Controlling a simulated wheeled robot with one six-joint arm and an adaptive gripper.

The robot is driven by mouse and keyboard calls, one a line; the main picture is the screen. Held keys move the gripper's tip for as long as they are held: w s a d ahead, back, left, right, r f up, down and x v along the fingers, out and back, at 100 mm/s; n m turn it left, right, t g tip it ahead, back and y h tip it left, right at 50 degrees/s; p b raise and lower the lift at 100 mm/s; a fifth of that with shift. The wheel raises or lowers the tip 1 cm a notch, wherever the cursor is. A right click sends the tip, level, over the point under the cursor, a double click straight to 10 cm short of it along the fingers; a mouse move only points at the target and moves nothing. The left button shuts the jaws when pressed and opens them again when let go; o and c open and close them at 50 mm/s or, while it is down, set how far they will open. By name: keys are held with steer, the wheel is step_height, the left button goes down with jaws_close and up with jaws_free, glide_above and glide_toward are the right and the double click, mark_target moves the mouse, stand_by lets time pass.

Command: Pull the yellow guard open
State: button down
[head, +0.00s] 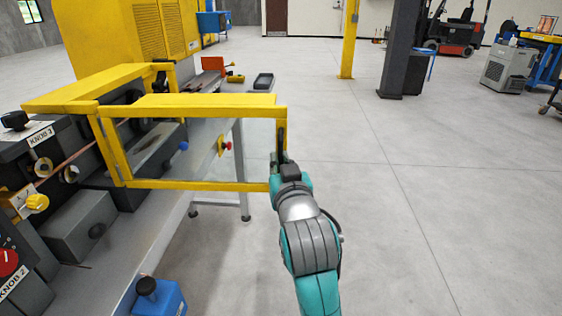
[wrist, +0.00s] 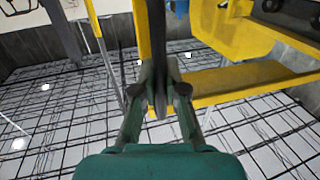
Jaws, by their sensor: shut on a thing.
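The yellow guard (head: 200,104) is a rectangular frame in the head view. It stands swung out from the machine on the left, over the open floor. Its hinge side is at the left, by the machine. My gripper (head: 281,160) is at the guard's right, outer upright. In the wrist view, my gripper (wrist: 160,95) is shut on a dark upright handle (wrist: 157,45) beside the guard's yellow bar (wrist: 142,30). The fingers hide part of the handle.
The machine bench with labelled knobs (head: 36,203) stands at the left. A blue box (head: 160,298) with a black knob is at the lower left. A yellow post (head: 348,40) and a grey column (head: 400,50) stand farther back. The floor (head: 420,200) at right is clear.

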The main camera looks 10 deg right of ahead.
steer(key=c, duration=1.2)
jaws_free()
steer(key=s, duration=0.7)
steer(key=shift+s+d, duration=0.25)
steer(key=shift+d, duration=0.05)
steer(key=s+d+f+g, duration=0.1)
steer(key=s+d+f, duration=0.1)
steer(key=s+f, duration=0.45)
steer(key=s+d+f+n, duration=0.15)
steer(key=s+f, duration=0.25)
steer(key=f, duration=0.6)
steer(key=s+d+f+g, duration=0.1)
steer(key=s+d+f, duration=0.2)
steer(key=s+f, duration=0.35)
steer(key=s+d+f, duration=0.1)
steer(key=s+f, duration=0.1)
steer(key=s, duration=0.6)
steer(key=s+d+f+m, duration=0.1)
steer(key=s+d+f, duration=0.1)
steer(key=s, duration=0.7)
steer(key=s+d+f+m+g+h, duration=0.1)
steer(key=s+f, duration=0.2)
steer(key=s, duration=0.6)
steer(key=shift+d+f, duration=0.15)
steer(key=shift+d, duration=0.1)
